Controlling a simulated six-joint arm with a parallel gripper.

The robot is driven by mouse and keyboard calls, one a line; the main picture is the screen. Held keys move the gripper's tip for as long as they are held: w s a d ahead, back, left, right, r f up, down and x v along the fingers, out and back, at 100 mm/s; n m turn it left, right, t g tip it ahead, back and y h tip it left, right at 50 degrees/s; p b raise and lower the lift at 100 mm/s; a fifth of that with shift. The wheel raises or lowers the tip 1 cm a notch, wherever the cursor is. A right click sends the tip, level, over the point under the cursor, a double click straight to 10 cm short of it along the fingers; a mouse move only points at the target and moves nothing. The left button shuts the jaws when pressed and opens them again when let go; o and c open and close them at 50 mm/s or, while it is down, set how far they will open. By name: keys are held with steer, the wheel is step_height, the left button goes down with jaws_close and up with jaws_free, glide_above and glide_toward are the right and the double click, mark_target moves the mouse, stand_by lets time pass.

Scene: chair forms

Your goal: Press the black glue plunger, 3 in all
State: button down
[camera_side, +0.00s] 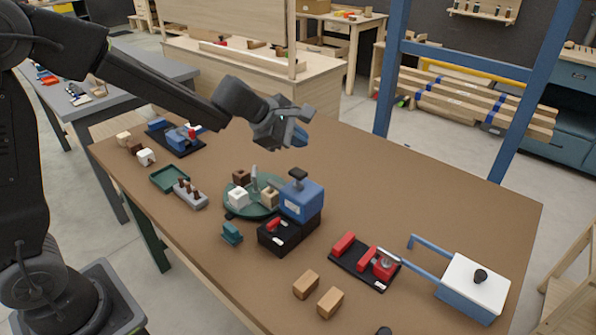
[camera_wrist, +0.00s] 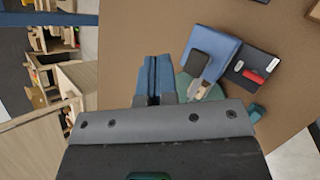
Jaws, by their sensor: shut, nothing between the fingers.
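The black plunger (camera_side: 298,175) stands up on top of a blue box (camera_side: 302,201) near the middle of the table. In the wrist view the plunger (camera_wrist: 199,64) shows as a dark block on the blue box (camera_wrist: 222,47). My gripper (camera_side: 296,137) is above and behind the plunger, clear of it. Its blue fingers (camera_wrist: 154,77) are together and empty, to the left of the plunger in the wrist view.
A black box with a red switch (camera_side: 275,225) sits in front of the blue box. A green round tray (camera_side: 240,211) holding several blocks is at its left. A red-block fixture (camera_side: 366,258) and a white-topped blue box (camera_side: 474,284) lie right. The right rear table is clear.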

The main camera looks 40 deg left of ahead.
mark_target(298, 173)
steer(key=shift+r, duration=0.1)
stand_by(0.4)
steer(key=shift+r, duration=1.85)
steer(key=shift+f, duration=4.45)
steer(key=shift+f, duration=0.1)
steer(key=shift+f, duration=0.3)
